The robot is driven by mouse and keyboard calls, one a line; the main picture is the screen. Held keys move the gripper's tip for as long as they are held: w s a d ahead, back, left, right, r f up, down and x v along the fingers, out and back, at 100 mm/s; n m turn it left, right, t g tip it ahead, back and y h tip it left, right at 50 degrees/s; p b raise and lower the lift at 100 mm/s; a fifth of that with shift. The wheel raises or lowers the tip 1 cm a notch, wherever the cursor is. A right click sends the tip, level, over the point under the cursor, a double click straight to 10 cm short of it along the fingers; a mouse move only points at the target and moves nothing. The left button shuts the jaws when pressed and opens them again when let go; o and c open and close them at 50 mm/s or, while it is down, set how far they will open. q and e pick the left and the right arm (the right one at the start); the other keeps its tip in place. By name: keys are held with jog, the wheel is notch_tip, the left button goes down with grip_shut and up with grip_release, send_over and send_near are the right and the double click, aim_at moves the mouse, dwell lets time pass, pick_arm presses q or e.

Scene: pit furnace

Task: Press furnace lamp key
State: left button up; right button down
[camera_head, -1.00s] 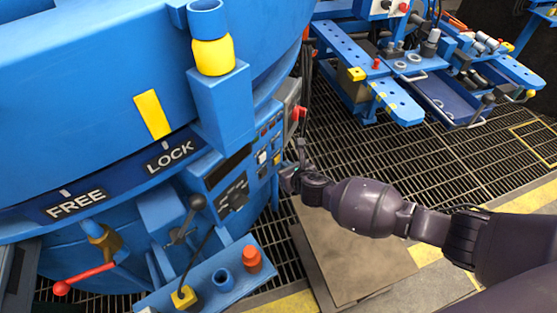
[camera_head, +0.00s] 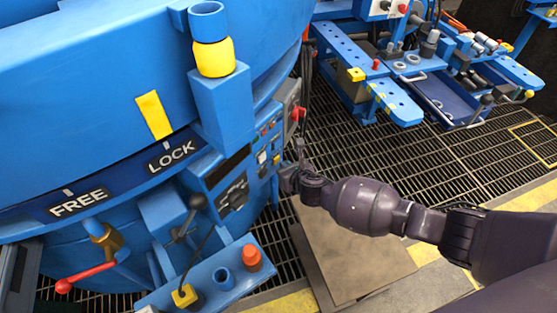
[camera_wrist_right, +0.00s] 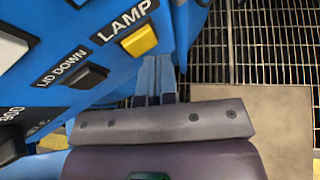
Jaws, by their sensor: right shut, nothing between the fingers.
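The lamp key is a yellow square key (camera_wrist_right: 139,41) on the blue furnace panel, beside the white "LAMP" label in the right wrist view. My right gripper (camera_wrist_right: 156,62) is shut and empty. Its fingertips show just below and right of the yellow key in that view; I cannot tell whether they touch it. In the head view my right gripper (camera_head: 286,178) is at the right edge of the furnace's control panel (camera_head: 232,171), small and partly lost against it. My left gripper is not in view.
A black "LID DOWN" key (camera_wrist_right: 88,77) sits close to the lamp key. A blue bracket (camera_head: 218,282) with a red knob stands below the panel. A blue workbench (camera_head: 395,100) stands at the back right. Grating floor and a brown plate (camera_head: 350,255) lie beneath my arm.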

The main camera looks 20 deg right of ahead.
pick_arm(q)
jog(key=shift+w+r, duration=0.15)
pick_arm(e)
jog(key=shift+s+d, duration=0.1)
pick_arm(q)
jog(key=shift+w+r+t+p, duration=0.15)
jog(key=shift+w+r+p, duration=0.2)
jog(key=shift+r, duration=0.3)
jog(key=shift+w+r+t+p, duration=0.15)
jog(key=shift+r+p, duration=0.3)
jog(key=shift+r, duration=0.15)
pick_arm(e)
jog(key=s+d, duration=0.1)
jog(key=s, duration=0.1)
jog(key=s+d, duration=0.2)
jog(key=s, duration=0.1)
jog(key=shift+d, duration=0.2)
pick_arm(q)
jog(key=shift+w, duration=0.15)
